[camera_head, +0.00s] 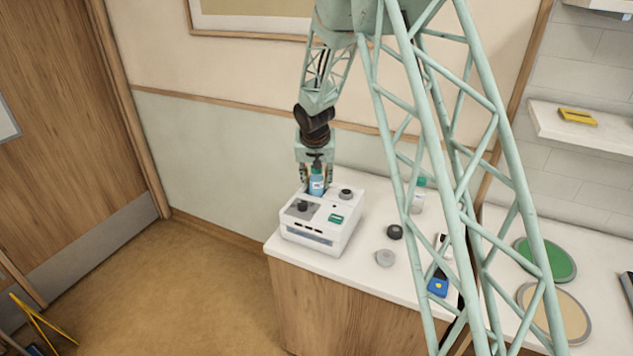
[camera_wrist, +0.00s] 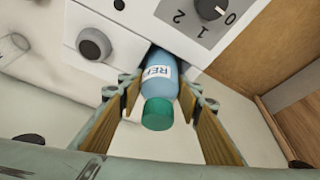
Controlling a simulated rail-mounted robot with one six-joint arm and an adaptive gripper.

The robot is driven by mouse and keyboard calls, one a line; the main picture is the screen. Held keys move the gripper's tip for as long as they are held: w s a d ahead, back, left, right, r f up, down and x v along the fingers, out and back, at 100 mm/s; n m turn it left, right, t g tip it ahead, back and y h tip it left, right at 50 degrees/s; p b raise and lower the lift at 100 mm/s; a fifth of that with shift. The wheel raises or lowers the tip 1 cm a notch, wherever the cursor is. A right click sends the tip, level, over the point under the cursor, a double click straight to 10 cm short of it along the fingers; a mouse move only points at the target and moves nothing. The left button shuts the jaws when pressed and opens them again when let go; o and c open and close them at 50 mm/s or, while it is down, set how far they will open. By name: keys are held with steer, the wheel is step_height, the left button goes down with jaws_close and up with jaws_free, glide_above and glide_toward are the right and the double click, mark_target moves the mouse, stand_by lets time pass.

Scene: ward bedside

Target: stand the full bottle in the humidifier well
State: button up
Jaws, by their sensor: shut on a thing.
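The white humidifier (camera_head: 318,238) stands on the counter, with dark knobs and a small green panel on it. The full bottle (camera_head: 317,186) holds blue liquid and stands roughly upright at the back of the humidifier. In the wrist view the bottle (camera_wrist: 162,76) shows a teal cap and a white label. My gripper (camera_head: 317,180) is shut on the bottle, one finger on each side. The bottle's lower end is at the dark well opening (camera_wrist: 151,53); I cannot tell how deep it sits or whether it touches the floor of the well.
A clear bottle with a green cap (camera_head: 418,197) stands on the counter to the right, partly behind my arm. Green (camera_head: 545,259) and tan (camera_head: 555,312) discs lie farther right.

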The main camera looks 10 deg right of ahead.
steer(key=o, duration=1.1)
steer(key=shift+c, duration=0.2)
steer(key=shift+r+p, duration=0.25)
steer(key=shift+p, duration=0.1)
steer(key=v, duration=1.1)
steer(key=shift+s+r+b, duration=0.3)
steer(key=shift+r+b, duration=0.05)
steer(key=shift+b, duration=0.05)
steer(key=shift+r, duration=0.1)
